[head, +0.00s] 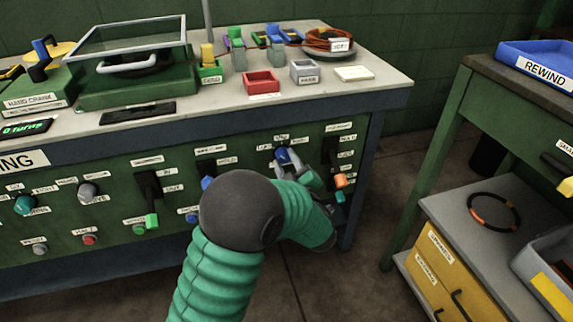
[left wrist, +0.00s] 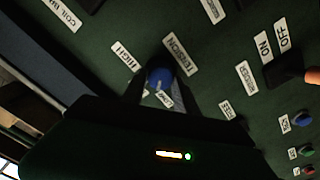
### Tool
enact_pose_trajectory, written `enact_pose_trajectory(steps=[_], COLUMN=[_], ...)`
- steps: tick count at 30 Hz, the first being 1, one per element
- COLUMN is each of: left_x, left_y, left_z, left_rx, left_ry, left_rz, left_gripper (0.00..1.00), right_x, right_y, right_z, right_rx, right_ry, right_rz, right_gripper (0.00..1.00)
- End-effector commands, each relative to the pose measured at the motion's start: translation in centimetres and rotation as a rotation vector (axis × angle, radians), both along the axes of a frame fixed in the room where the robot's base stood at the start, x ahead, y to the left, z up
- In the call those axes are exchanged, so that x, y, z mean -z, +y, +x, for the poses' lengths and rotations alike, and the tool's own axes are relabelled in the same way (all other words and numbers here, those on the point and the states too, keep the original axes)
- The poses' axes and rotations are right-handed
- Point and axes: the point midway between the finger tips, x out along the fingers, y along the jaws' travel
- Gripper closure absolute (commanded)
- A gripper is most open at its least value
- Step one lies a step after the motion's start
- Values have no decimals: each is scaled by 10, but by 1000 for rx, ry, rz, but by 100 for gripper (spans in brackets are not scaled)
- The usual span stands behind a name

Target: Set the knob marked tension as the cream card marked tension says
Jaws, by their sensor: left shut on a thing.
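The tension knob is a blue knob (head: 283,157) on the green front panel of the bench. The left wrist view shows it too (left wrist: 158,77), with the TENSION label (left wrist: 180,55) beside it, a HIGH label (left wrist: 125,57) on one side and a partly hidden label below. My left gripper (head: 285,163) is shut on this knob, with a dark finger on each side of it in the left wrist view. A cream card (head: 354,73) lies on the bench top at the right; I cannot read any writing on it. My right gripper is not in view.
An orange-handled switch (head: 340,181) sits just right of my left gripper. A green-handled switch (head: 152,220) and several knobs line the panel to the left. Red (head: 261,83) and grey (head: 304,71) bins stand on the bench. A shelf unit with a blue REWIND tray (head: 540,62) stands at the right.

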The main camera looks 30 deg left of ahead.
Motion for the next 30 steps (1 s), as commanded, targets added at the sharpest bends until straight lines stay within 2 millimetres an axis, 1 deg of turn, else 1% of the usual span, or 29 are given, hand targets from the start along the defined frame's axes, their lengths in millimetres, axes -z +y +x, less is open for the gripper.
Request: enact_pose_trajectory(steps=[3, 12, 28, 29, 30], left_x=[2, 2, 1, 1, 1], left_y=[0, 0, 1, 1, 1], left_z=[0, 0, -1, -1, -1], left_rx=[1, 1, -1, -1, -1], left_ry=[-57, -149, -168, -168, -168], left_rz=[-49, -129, -146, -146, -146], left_gripper=[100, 100, 100, 63, 58], right_x=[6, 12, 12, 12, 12], right_y=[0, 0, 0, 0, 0], right_z=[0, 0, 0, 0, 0], right_rx=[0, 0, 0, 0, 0], right_ry=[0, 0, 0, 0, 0], right_rz=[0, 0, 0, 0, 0], right_gripper=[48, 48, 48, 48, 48])
